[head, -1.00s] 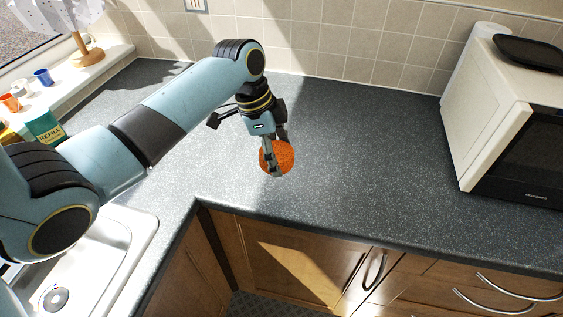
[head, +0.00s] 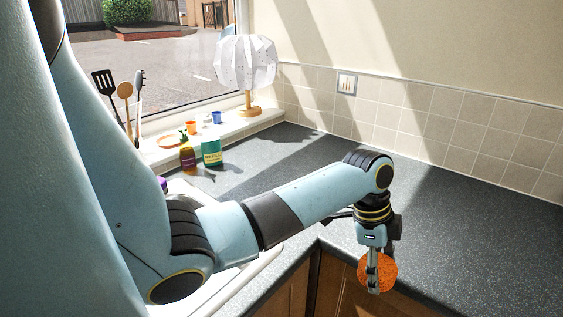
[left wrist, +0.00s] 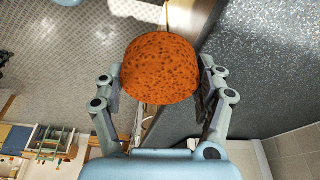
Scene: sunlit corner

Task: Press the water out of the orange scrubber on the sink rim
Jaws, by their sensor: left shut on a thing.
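The orange scrubber (head: 386,272) is a round, porous orange ball. My left gripper (head: 372,280) is shut on it and holds it near the front edge of the dark worktop in the head view. In the left wrist view the scrubber (left wrist: 160,70) sits between the two fingers of my left gripper (left wrist: 160,88), with floor and worktop behind it. The sink's pale rim (head: 262,262) shows only in part in the head view, behind my left arm. The sink bowl is hidden. My right gripper is in neither view.
A green refill carton (head: 211,152) and an amber bottle (head: 188,158) stand near the window sill. The sill holds small cups (head: 216,117) and a white-shaded lamp (head: 246,65). The dark worktop (head: 455,235) right of my arm is clear.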

